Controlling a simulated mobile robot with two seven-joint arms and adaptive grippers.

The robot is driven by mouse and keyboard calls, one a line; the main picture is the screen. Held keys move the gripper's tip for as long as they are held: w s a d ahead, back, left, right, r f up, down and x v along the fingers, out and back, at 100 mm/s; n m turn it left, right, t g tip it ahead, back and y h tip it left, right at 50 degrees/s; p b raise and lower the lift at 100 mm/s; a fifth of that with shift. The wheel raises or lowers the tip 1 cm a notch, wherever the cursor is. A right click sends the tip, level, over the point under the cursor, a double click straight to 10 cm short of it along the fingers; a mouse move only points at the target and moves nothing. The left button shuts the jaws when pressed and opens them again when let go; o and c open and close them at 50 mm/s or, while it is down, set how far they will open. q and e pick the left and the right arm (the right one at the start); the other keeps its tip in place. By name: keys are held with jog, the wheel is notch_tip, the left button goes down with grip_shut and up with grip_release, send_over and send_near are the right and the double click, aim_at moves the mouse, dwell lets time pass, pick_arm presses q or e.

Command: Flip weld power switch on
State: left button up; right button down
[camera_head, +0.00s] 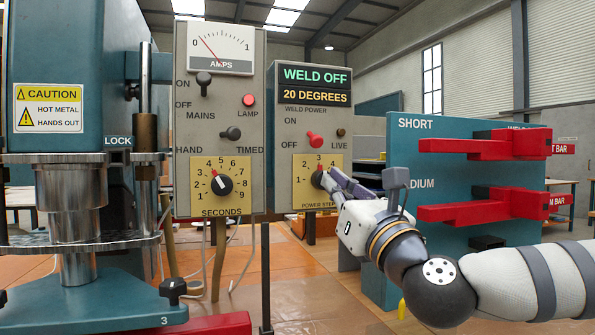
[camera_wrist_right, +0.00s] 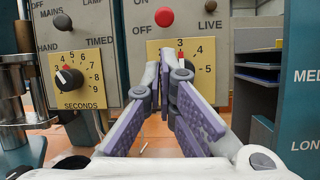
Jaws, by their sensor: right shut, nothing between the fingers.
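The weld power switch (camera_head: 315,139) is a red-tipped toggle on the grey control box, between the ON and OFF labels. It also shows as a red knob near the top of the right wrist view (camera_wrist_right: 164,17). The box's display (camera_head: 315,75) reads WELD OFF and 20 DEGREES. My right gripper (camera_head: 326,178) is shut and empty. Its fingertips (camera_wrist_right: 172,62) are just below the switch, in front of the yellow power step dial (camera_head: 307,201), and partly hide that dial's knob. I cannot tell if they touch the knob. My left gripper is not in view.
A second control box with an AMPS meter (camera_head: 221,45), a MAINS toggle (camera_head: 204,79) and a SECONDS dial (camera_head: 221,185) stands left. A teal press (camera_head: 65,85) is farther left. A teal rack (camera_head: 405,160) with red bars (camera_head: 470,210) is close on the right.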

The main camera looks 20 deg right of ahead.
aim_at(313, 138)
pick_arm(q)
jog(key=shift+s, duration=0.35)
pick_arm(e)
jog(key=shift+s, duration=0.4)
jog(key=shift+w+r, duration=0.1)
jog(key=p+x, duration=0.1)
jog(key=x, duration=0.9)
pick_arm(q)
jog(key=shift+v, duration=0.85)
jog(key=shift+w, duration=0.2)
